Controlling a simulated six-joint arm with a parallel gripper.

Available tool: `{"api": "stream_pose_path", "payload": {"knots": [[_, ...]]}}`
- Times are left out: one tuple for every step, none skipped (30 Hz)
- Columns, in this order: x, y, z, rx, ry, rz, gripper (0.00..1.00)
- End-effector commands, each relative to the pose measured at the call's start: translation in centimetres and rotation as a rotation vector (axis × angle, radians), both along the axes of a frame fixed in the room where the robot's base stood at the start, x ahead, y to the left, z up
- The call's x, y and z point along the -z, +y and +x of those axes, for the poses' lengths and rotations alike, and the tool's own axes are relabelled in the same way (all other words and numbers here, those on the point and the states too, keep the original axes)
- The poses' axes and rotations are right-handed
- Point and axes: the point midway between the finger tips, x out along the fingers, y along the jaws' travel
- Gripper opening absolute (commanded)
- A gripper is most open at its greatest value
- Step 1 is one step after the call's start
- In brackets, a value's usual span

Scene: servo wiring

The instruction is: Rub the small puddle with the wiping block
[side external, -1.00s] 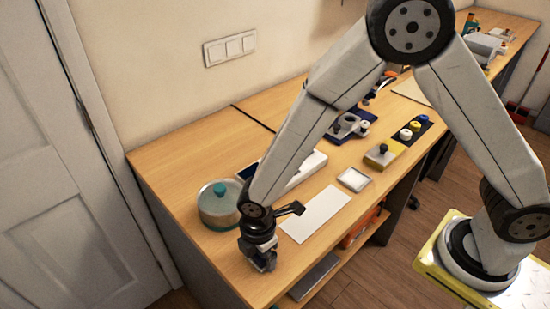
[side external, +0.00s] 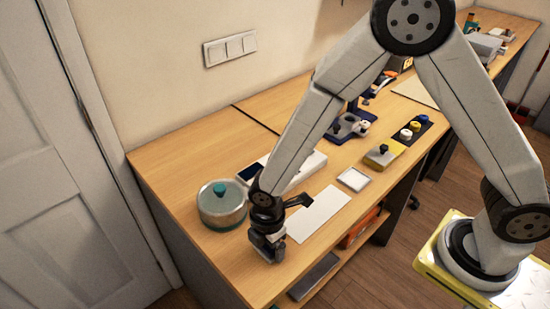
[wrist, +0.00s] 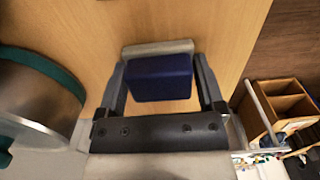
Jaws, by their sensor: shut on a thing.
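My gripper (side external: 270,250) is low over the near left part of the wooden table, beside the left end of a white sheet. In the wrist view my gripper (wrist: 161,78) is shut on the wiping block (wrist: 160,82), which has a dark blue body and a pale grey strip along its far edge. The block sits between the two dark fingers. I cannot tell whether it touches the table. I cannot make out the small puddle in either view.
A round pot with a teal knob (side external: 222,206) stands just left of my gripper and fills the left of the wrist view. The white sheet (side external: 318,214) lies to the right, with a small white tray (side external: 353,179) beyond. The table's front edge is close.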

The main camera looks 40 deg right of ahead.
Motion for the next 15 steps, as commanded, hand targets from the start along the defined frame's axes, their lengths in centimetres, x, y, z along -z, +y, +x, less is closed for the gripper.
{"api": "stream_pose_path", "payload": {"knots": [[0.0, -0.5, 0.0, 0.003, 0.001, -0.001, 0.32], [0.0, -0.8, 0.0, 0.002, 0.001, -0.001, 0.32], [0.0, -1.2, 0.0, 0.002, 0.001, -0.001, 0.32], [0.0, -1.5, 0.0, 0.003, 0.001, -0.001, 0.32], [0.0, -1.7, 0.0, 0.003, 0.001, -0.001, 0.32], [0.0, -2.0, 0.0, 0.002, 0.001, -0.001, 0.32], [0.1, -1.4, 0.0, -0.002, 0.0, 0.0, 0.32], [0.0, -1.1, 0.0, -0.003, 0.0, 0.0, 0.32], [0.1, -0.7, 0.0, -0.004, 0.0, 0.0, 0.32], [0.1, -0.4, 0.0, -0.004, 0.0, 0.0, 0.32], [0.0, -0.1, 0.0, -0.003, 0.0, 0.0, 0.32], [0.1, 0.2, 0.0, -0.003, 0.001, 0.0, 0.32], [0.1, 0.5, -0.1, -0.003, 0.001, 0.0, 0.32], [0.1, 0.8, -0.1, -0.004, 0.001, 0.0, 0.32], [0.1, 1.2, -0.1, -0.003, 0.0, 0.0, 0.32]]}}
